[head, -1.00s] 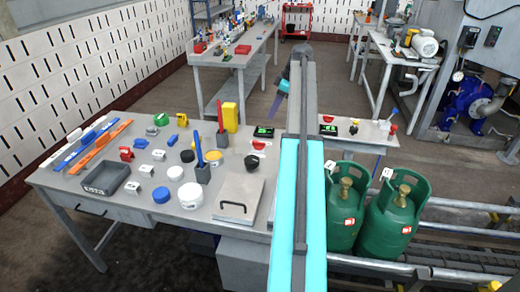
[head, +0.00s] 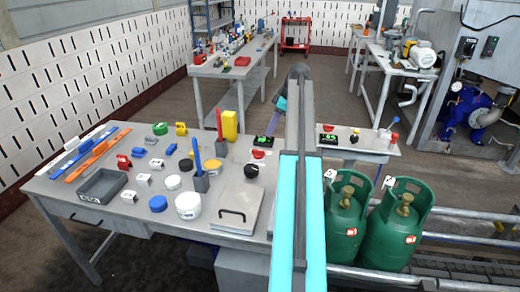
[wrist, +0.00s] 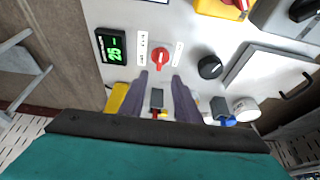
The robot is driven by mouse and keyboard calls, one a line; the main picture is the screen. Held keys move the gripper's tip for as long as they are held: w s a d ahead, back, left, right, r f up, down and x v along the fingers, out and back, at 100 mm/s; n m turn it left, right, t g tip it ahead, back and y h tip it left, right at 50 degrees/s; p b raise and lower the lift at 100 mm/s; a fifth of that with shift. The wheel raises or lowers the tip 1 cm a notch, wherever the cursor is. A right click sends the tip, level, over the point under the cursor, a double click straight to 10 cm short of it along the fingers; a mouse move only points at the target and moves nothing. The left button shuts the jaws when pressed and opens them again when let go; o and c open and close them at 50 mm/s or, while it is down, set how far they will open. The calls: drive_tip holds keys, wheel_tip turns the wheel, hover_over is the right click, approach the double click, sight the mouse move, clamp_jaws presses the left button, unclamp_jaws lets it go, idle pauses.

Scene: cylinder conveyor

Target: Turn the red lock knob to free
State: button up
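The red lock knob (wrist: 159,57) sits on the grey bench top between two white label strips in the wrist view. Its handle looks roughly in line with the strips; I cannot read the labels. It also shows as a red knob in the head view (head: 258,154). My gripper (wrist: 160,78) has two purple fingers spread apart, with the knob just beyond and between their tips, not visibly touching it. My arm partly blocks the area to the right.
A green-lit display (wrist: 112,46) is left of the knob and a black knob (wrist: 210,67) is right. Green gas cylinders (head: 345,220) stand right of the bench.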

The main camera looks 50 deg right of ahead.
sight(259, 151)
drive_tip(key=p+x, duration=0.1)
drive_tip(key=x, duration=1.1)
drive_tip(key=shift+f+p, duration=0.3)
drive_tip(key=shift+a, duration=0.1)
clamp_jaws()
